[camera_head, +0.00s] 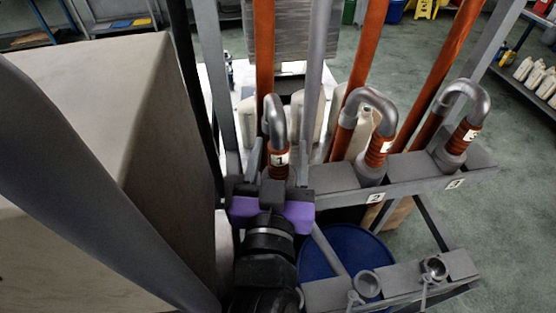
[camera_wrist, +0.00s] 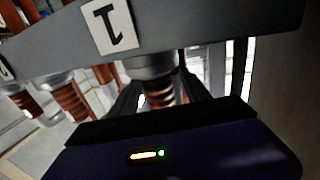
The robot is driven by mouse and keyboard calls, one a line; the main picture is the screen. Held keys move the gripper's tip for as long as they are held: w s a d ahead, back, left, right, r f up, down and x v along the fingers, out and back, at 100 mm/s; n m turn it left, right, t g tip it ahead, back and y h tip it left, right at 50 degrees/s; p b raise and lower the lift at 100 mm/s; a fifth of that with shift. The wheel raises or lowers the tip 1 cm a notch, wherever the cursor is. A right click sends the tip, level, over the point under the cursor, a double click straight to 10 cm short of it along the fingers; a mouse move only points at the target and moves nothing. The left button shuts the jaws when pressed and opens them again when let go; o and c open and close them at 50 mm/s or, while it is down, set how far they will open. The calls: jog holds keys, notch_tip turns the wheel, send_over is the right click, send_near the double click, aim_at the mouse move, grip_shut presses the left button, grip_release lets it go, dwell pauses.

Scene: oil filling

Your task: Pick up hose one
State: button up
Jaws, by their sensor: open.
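Whether the fingers touch the hose cannot be told.
Hose two (camera_head: 376,150) and hose three (camera_head: 461,138) hang to the right on the same rack. A blue barrel (camera_head: 345,248) stands below. A lower bar with funnel-like holders (camera_head: 435,268) is at the front right. A large beige box (camera_head: 110,130) fills the left.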

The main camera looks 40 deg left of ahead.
jog(key=shift+w+a, duration=0.3)
jog(key=shift+w, duration=0.2)
grip_shut()
jog(key=shift+r, duration=0.15)
